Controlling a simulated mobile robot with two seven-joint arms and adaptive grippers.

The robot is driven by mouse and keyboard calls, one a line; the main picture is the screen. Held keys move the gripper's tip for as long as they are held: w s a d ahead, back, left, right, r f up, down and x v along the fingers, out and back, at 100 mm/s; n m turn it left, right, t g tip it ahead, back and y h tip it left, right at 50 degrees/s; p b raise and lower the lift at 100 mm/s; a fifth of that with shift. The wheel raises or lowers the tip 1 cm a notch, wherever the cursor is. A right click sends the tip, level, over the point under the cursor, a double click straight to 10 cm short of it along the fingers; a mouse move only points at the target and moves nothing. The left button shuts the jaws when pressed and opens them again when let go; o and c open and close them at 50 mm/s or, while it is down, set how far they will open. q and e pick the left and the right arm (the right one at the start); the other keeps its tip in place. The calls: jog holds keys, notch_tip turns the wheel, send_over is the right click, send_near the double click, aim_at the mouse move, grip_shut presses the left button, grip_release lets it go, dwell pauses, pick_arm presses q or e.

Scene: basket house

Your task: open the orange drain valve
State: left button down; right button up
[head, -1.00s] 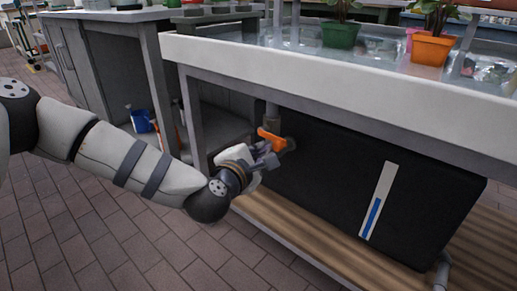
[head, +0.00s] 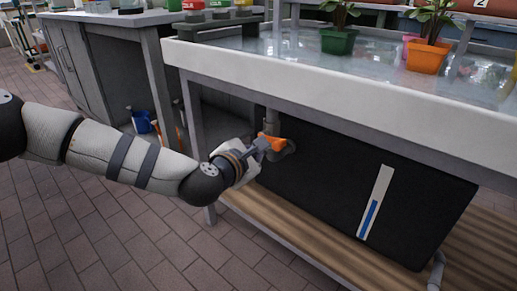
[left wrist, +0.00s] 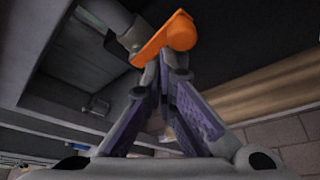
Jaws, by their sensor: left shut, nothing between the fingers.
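The orange drain valve (head: 272,142) is a short lever on a grey pipe under the white-rimmed water tray, in front of the black tank. It also shows in the left wrist view (left wrist: 166,39), where it slants from the pipe at upper left. My left gripper (head: 262,144) is shut and empty, with its fingertips right at the lever. In the left wrist view the closed fingertips (left wrist: 168,58) are just below the lever's rounded end; I cannot tell whether they touch it. My right gripper is not in view.
The water tray (head: 340,85) with potted plants overhangs the valve. The black tank (head: 330,180) has a white and blue level strip and stands on a slatted wooden shelf (head: 270,217). A table leg (head: 196,150) is left of the valve. Brick floor is open in front.

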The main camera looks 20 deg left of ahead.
pick_arm(q)
jog(key=shift+w+a+r+n+g+h+p, duration=0.1)
jog(key=shift+r+n+g+h+p, duration=0.35)
jog(key=shift+r+n+h, duration=0.4)
dwell(0.4)
jog(key=shift+w+a+r+n+g+h, duration=0.15)
jog(key=shift+n+h, duration=0.1)
jog(key=shift+n, duration=0.3)
jog(key=shift+s+a+r+n+g+h, duration=0.1)
jog(key=shift+n+h, duration=0.1)
jog(key=shift+n, duration=0.3)
dwell(0.5)
jog(key=shift+w+a+r+n+g+h, duration=0.1)
jog(key=shift+a+r+n+g+h, duration=0.2)
jog(key=shift+n, duration=0.25)
jog(key=shift+w+a+r+n+g+h, duration=0.1)
jog(key=shift+a+n+h, duration=0.05)
jog(key=shift+n+h, duration=0.35)
dwell(0.9)
jog(key=shift+w+a+r+n+h, duration=0.15)
jog(key=shift+a+n+h, duration=0.2)
jog(key=shift+n, duration=0.25)
jog(key=shift+w+a+r+n+h, duration=0.1)
jog(key=shift+a+n+h, duration=0.2)
jog(key=shift+n, duration=0.25)
dwell(2.1)
